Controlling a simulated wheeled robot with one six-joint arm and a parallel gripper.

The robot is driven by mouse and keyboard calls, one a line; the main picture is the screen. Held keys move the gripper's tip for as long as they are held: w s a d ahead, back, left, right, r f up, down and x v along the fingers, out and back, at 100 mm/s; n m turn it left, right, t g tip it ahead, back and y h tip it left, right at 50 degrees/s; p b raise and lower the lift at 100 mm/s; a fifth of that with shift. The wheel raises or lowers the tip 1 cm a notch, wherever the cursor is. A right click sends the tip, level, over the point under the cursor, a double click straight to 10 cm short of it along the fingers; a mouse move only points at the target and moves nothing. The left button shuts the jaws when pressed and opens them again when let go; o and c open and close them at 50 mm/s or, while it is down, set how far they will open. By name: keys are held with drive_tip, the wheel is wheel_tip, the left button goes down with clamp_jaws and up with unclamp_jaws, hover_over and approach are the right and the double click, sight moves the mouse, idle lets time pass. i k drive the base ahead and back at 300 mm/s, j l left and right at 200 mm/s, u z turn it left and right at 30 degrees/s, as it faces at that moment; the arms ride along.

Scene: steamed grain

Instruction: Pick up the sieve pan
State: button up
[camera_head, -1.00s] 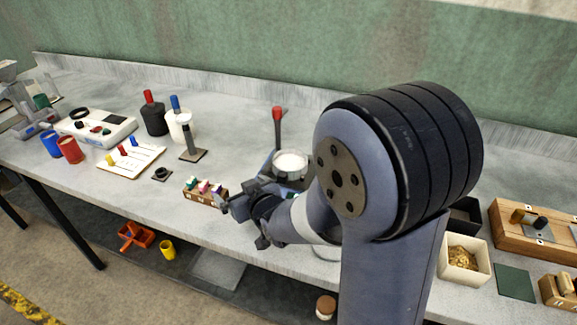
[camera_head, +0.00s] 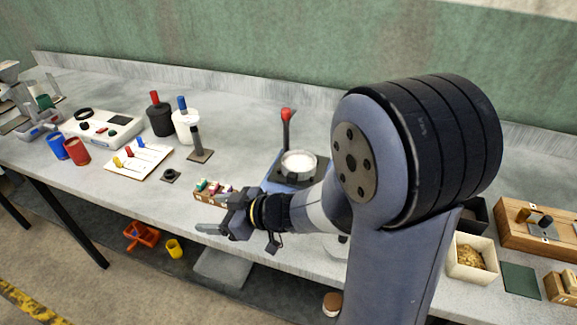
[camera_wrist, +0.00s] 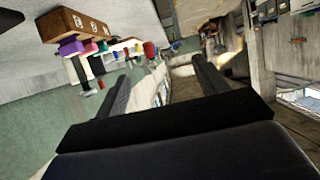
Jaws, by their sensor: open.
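A round, shallow pan with a pale rim and white inside (camera_head: 299,163) sits on a dark plate on the bench, behind my forearm; it looks like the sieve pan, but I cannot make out a mesh. My gripper (camera_head: 208,229) is at the bench's front edge, left of and nearer than the pan, pointing left. In the wrist view my gripper (camera_wrist: 160,78) shows two dark fingers spread apart with nothing between them. The pan is not visible in the wrist view.
A wooden block with coloured pegs (camera_head: 213,191) stands just behind my gripper. A red-topped post (camera_head: 286,130) rises behind the pan. A black post on a base (camera_head: 197,145) stands further left. A grain box (camera_head: 471,258) is at the right.

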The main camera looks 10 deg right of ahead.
sight(297, 164)
drive_tip(key=j+z, duration=0.35)
drive_tip(key=i+j+z, duration=0.1)
drive_tip(key=j+z, duration=0.25)
drive_tip(key=l+z, duration=0.1)
drive_tip(key=z, duration=0.75)
